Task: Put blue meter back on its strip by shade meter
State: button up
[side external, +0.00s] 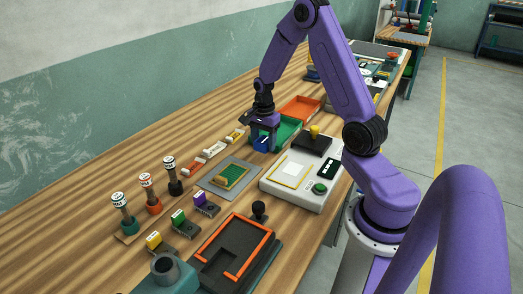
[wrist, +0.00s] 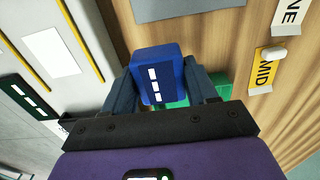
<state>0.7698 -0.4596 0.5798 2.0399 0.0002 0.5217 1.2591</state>
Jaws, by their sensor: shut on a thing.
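My gripper (side external: 262,131) is shut on the blue meter (side external: 262,144), a small block low beside the green tray. In the wrist view the blue meter (wrist: 156,72), with white marks on a dark panel, sits between the two fingers (wrist: 166,93). Whether it touches anything below is hidden. Several small label strips lie in a row left of the gripper, including a yellow one (side external: 236,135). In the wrist view the yellow strip reads MID (wrist: 264,71) and carries a white piece; another label (wrist: 289,18), partly cut off, ends in NE.
A green tray (side external: 290,127) and orange tray (side external: 301,108) stand beyond the gripper. A white instrument (side external: 279,190) with a green button is nearer and right.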

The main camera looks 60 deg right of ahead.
aim_at(262, 158)
jog(key=shift+w+d+f, duration=0.25)
jog(key=shift+w+f, duration=0.25)
jog(key=shift+f, duration=1.75)
jog(key=shift+f, duration=0.1)
jog(key=o, duration=1.2)
jog(key=shift+o, duration=0.2)
